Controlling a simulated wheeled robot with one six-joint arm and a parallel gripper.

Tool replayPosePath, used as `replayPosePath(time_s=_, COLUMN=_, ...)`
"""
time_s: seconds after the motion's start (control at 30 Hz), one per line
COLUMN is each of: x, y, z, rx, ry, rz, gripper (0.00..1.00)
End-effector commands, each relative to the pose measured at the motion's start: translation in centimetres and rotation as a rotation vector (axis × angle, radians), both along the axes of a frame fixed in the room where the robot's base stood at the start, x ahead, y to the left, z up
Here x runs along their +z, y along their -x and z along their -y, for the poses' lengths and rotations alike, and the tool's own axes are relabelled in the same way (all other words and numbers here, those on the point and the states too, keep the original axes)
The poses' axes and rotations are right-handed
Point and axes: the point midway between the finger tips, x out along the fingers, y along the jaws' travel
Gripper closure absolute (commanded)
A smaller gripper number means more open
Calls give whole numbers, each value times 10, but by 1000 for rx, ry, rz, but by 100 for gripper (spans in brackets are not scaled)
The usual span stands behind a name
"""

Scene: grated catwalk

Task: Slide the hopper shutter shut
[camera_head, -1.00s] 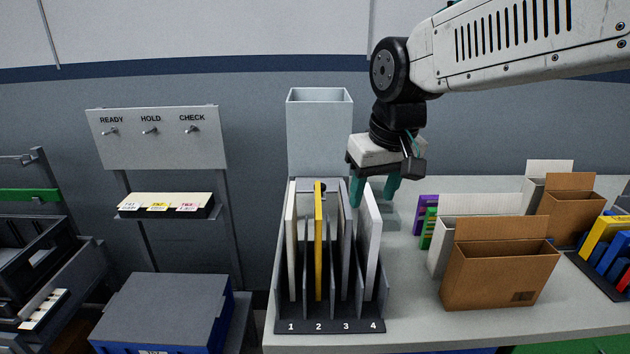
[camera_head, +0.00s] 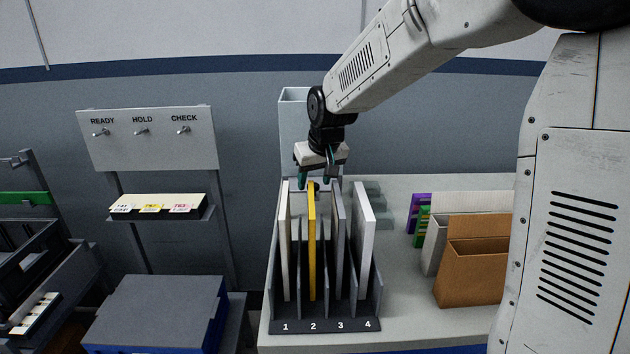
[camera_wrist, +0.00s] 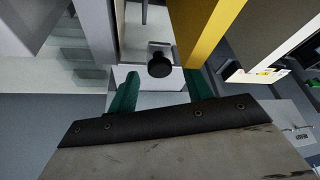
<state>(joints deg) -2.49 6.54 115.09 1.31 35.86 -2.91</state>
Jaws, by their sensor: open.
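The hopper (camera_head: 291,128) is a tall grey open-topped box behind the numbered rack, partly hidden by my arm. A dark round knob (camera_head: 317,188) shows low at its front, just beyond the panels; I take it as the shutter's handle. In the wrist view the black knob (camera_wrist: 159,64) stands out in front of a pale plate (camera_wrist: 151,80). My gripper (camera_head: 315,182) is open and points down at the knob. In the wrist view its green fingers (camera_wrist: 160,76) lie left and right of the knob, with no clear contact. How far the shutter stands open cannot be told.
A rack (camera_head: 310,326) with slots 1 to 4 holds upright panels, including a yellow one (camera_head: 311,240), close to my gripper. Cardboard boxes (camera_head: 470,272) stand right on the bench. A switch board (camera_head: 148,140) and a label shelf (camera_head: 160,208) are at left.

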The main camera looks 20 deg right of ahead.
Motion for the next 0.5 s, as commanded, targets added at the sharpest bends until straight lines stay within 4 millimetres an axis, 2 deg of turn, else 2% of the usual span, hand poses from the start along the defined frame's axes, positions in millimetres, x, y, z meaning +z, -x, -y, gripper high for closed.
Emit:
replayPosePath(time_s=0.1, x=-7, y=-3, z=0, rx=0, ry=0, rz=-1, gripper=50)
replayPosePath(time_s=0.37, x=-8, y=-3, z=0, rx=0, ry=0, rz=0, gripper=50)
replayPosePath(time_s=0.47, x=-8, y=-3, z=0, rx=0, ry=0, rz=0, gripper=75)
replayPosePath(time_s=0.5, x=-8, y=-3, z=0, rx=0, ry=0, rz=-1, gripper=86)
